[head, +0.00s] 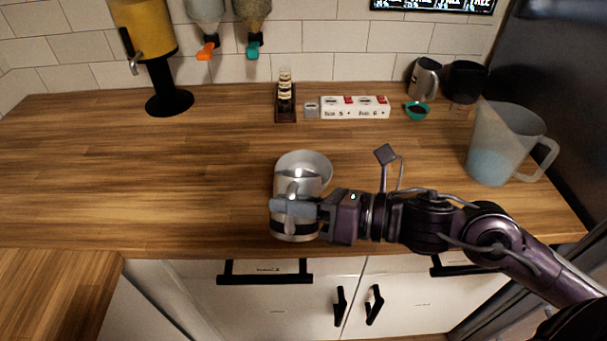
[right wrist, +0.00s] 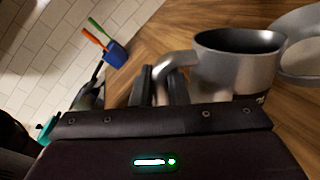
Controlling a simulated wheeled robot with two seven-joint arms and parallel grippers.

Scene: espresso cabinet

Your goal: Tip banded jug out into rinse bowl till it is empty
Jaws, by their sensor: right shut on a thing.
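The banded jug (head: 292,232) is a silver metal jug with a dark band near its base. It looks about upright near the counter's front edge; I cannot tell if its base touches the wood. My right gripper (head: 292,206) is shut on its handle, which shows between the fingers in the right wrist view (right wrist: 172,68). In that view the jug's body (right wrist: 232,72) shows a dark inside; its contents cannot be made out. The rinse bowl (head: 318,163), pale grey and round, stands just behind the jug, partly hidden by it. My left gripper is not in view.
A large translucent pitcher (head: 497,145) stands at right. A steel jug (head: 424,80), black container (head: 466,80) and small teal bowl (head: 417,110) are behind it. A bottle rack (head: 286,103) and white labelled block (head: 355,107) stand at the back. The left counter is clear.

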